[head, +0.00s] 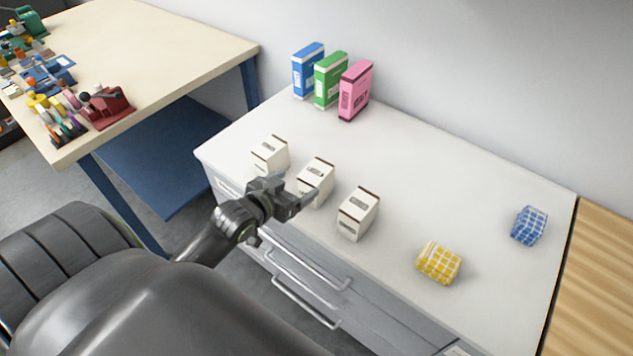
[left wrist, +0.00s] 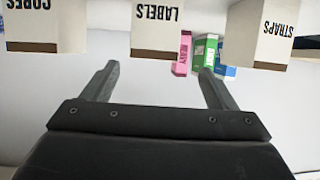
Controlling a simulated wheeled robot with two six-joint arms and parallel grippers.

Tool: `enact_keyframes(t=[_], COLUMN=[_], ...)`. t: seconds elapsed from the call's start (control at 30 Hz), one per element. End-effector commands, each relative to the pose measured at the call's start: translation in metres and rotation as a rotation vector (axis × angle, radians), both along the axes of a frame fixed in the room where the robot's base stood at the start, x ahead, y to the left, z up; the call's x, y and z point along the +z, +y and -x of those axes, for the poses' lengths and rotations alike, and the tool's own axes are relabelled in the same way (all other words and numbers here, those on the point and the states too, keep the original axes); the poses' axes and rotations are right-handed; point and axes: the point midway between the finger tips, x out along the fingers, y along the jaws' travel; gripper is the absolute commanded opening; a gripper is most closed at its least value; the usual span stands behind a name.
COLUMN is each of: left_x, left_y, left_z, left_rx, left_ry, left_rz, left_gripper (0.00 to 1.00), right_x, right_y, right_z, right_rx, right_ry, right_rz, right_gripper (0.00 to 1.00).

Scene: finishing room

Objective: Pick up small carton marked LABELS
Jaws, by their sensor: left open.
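The small white carton marked LABELS (left wrist: 158,28) is at the top middle of the left wrist view, upside down there, with a brown strip along one edge. In the head view it is the middle of three like cartons (head: 318,178) on the white counter. My left gripper (head: 298,190) is open and empty, close to the front of this carton. In the left wrist view its two fingers (left wrist: 158,70) point toward the carton, apart from each other, with nothing between them. My right gripper is not in view.
The STRAPS carton (head: 270,155) and the CORES carton (head: 358,214) stand on either side, close by. Blue, green and pink boxes (head: 331,80) stand at the back. Yellow (head: 439,263) and blue (head: 529,226) checked bundles lie to the right. The counter's middle (head: 430,170) is clear.

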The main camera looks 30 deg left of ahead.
Motion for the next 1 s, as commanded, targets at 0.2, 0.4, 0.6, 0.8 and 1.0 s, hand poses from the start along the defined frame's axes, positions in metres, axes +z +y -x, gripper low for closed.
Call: enact_keyframes(t=[0.2,0.4,0.6,0.8,1.0], left_x=[-0.013,-0.018,-0.028,-0.041,-0.045], left_y=[-0.001,-0.001,-0.006,-0.009,-0.009], left_z=[-0.031,-0.041,-0.056,-0.076,-0.085], left_rx=[0.001,0.0,0.002,0.0,0.001], left_ry=[0.001,0.0,0.001,0.001,0.0], left_rz=[0.002,0.001,0.004,0.001,0.0], left_gripper=[0.8,0.8,0.8,0.8,0.8], right_x=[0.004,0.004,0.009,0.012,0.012], right_y=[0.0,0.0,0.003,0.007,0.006], right_z=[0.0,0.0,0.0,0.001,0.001], right_rx=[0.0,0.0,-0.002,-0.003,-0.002], right_ry=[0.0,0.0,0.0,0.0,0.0], right_rz=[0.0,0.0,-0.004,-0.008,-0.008], right_gripper=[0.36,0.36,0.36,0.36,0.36])
